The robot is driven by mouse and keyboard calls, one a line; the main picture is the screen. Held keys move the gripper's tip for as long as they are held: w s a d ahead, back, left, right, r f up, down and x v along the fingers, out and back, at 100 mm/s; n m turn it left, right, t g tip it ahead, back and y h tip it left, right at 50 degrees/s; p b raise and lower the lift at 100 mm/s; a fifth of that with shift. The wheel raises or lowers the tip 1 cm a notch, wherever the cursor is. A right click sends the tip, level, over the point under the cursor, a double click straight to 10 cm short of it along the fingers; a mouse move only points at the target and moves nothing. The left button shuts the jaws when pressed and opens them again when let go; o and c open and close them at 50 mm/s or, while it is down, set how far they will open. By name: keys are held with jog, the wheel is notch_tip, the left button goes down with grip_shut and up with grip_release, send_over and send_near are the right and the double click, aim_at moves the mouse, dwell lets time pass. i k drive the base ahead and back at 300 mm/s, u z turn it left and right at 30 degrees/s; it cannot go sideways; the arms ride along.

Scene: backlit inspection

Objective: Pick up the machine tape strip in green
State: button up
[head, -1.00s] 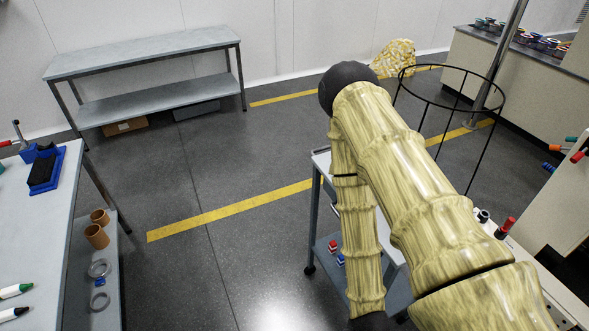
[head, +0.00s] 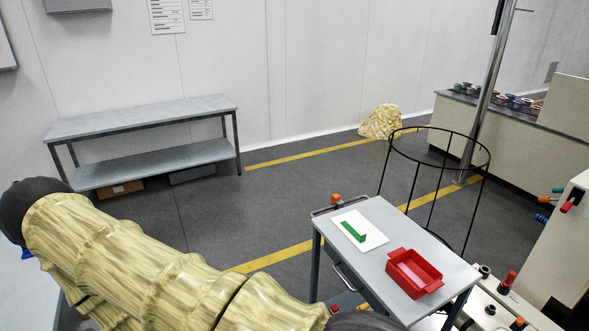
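A green strip (head: 352,231) lies on a white sheet (head: 372,240) on top of a grey cart (head: 400,262) right of centre. It has an angled or L-like outline in the head view, and nothing covers it. My arm's pale, bark-patterned links cross the lower left, well apart from the strip. My gripper is outside the picture or hidden behind the arm, so whether it holds anything cannot be seen.
A red tray (head: 428,287) stands on the cart near its front right. An orange item (head: 336,199) is at its back left corner. A tall black wire hoop frame (head: 489,163) stands behind the cart. A grey bench (head: 150,124) is against the wall.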

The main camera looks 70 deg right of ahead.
aim_at(353, 228)
jog(key=u, duration=0.2)
jog(key=k, duration=1.5)
jog(key=z, duration=1.65)
